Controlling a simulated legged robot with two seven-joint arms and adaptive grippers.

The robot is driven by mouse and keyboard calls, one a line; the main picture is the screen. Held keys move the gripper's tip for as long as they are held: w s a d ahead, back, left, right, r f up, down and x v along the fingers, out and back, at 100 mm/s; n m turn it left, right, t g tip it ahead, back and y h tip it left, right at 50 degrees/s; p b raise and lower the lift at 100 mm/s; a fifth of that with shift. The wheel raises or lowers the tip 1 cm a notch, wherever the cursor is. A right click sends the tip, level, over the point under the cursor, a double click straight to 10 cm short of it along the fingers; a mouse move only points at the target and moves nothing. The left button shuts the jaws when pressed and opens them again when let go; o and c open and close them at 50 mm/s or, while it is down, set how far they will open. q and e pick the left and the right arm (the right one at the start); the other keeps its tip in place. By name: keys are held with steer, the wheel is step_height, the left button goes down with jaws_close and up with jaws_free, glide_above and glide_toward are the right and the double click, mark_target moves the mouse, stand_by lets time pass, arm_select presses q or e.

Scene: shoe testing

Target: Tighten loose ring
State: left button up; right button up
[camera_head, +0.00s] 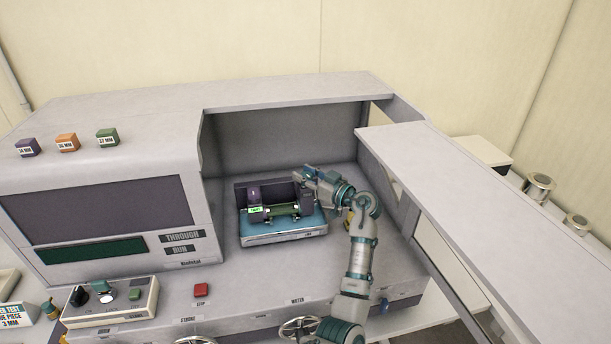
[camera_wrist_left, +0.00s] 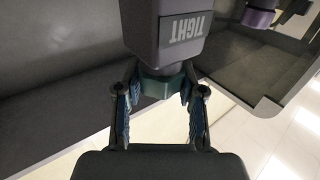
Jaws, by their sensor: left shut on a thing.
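My left gripper (camera_head: 308,178) reaches into the machine's open bay, at the right end of a small fixture (camera_head: 280,225) with a blue top. In the left wrist view my left gripper (camera_wrist_left: 160,100) is shut on a teal ring (camera_wrist_left: 160,86), one finger on each side of it. The ring sits against a dark grey block (camera_wrist_left: 160,20) with a label reading TIGHT. The gripper hides most of the ring in the head view. My right gripper is not in view.
The bay (camera_head: 285,135) has a back wall and a right side panel (camera_head: 400,215). A long grey slab (camera_head: 450,185) runs along the right. A red button (camera_head: 201,289), a handwheel (camera_head: 299,327) and a control box (camera_head: 115,303) are at the front. Three coloured blocks sit on top left.

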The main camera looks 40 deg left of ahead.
arm_select(q)
steer(key=m+t, duration=0.1)
steer(key=f+m+t, duration=0.1)
steer(key=shift+t+h, duration=0.3)
steer(key=shift+t, duration=0.1)
steer(key=m+t, duration=0.1)
steer(key=t, duration=0.1)
steer(key=shift+r+m+t+h, duration=0.15)
steer(key=shift+m+t+h, duration=0.15)
steer(key=m+t+h+p, duration=0.1)
steer(key=t+p, duration=0.1)
steer(key=m+t+h+p, duration=0.1)
steer(key=m+t+p, duration=0.1)
steer(key=p, duration=0.1)
steer(key=m+t+h+p, duration=0.2)
steer(key=shift+d+r+t+p, duration=0.1)
steer(key=shift+r+t+p, duration=0.2)
steer(key=shift+r+t, duration=0.1)
steer(key=shift+f+m+t+h+p, duration=0.15)
steer(key=shift+m+t+h+p, duration=0.4)
steer(key=shift+p, duration=0.2)
steer(key=o, duration=1.2)
steer(key=shift+c, duration=0.2)
